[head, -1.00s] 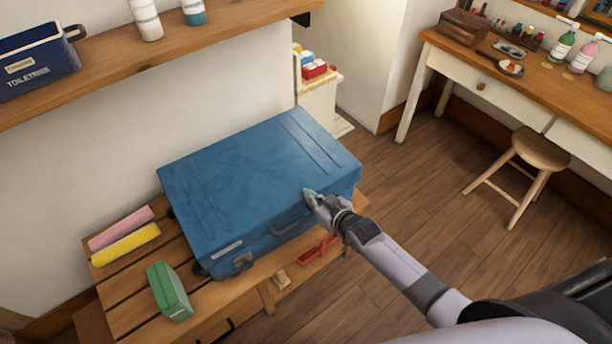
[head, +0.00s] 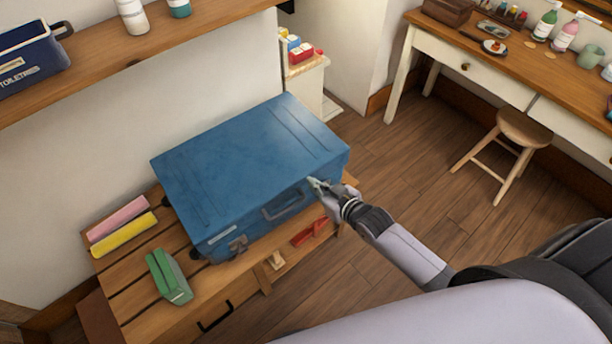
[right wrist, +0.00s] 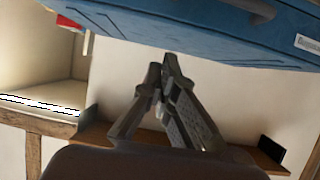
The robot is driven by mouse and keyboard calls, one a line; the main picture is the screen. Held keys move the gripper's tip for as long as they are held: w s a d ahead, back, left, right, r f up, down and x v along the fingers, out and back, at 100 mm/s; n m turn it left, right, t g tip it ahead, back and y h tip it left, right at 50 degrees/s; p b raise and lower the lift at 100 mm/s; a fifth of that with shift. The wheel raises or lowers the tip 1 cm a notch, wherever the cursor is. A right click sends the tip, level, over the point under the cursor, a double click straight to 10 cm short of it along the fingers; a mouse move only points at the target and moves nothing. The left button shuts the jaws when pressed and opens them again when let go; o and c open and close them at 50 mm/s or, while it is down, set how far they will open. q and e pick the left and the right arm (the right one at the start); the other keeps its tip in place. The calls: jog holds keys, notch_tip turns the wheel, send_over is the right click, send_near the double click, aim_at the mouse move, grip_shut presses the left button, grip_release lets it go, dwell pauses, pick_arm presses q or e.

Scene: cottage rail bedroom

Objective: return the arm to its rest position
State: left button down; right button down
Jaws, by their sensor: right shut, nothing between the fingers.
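My right gripper (head: 318,186) is at the front right of the closed blue suitcase (head: 250,165) in the head view. Its fingers are together with nothing between them, and they also show in the right wrist view (right wrist: 163,65). The suitcase lies flat on a slatted wooden bench (head: 118,283), and its front edge also shows at the top of the right wrist view (right wrist: 190,25). In the head view the fingertips overlap the suitcase's front face near its right corner; I cannot tell if they touch. My left gripper is not in view.
A green box (head: 168,275), a yellow roll (head: 124,234) and a pink roll (head: 118,216) lie on the bench's left part. A shelf (head: 150,50) with a toiletries bin (head: 32,60) is above. A stool (head: 523,128) and desk (head: 500,85) stand right. The floor between is clear.

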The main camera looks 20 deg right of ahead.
jog(key=s+d+f+m+g+h, duration=0.1)
jog(key=s+d+f+g, duration=0.2)
jog(key=s+f, duration=0.75)
jog(key=s+d+f+g+h, duration=0.2)
jog(key=s+f, duration=0.5)
jog(key=f, duration=0.6)
jog(key=s+a+f+g, duration=0.1)
jog(key=s+f+g, duration=0.2)
jog(key=s, duration=0.9)
jog(key=s+f+g, duration=0.3)
jog(key=s+f, duration=0.6)
jog(key=s, duration=0.4)
jog(key=shift+a+f+h, duration=0.15)
jog(key=shift+a+h, duration=0.15)
jog(key=shift+a, duration=0.05)
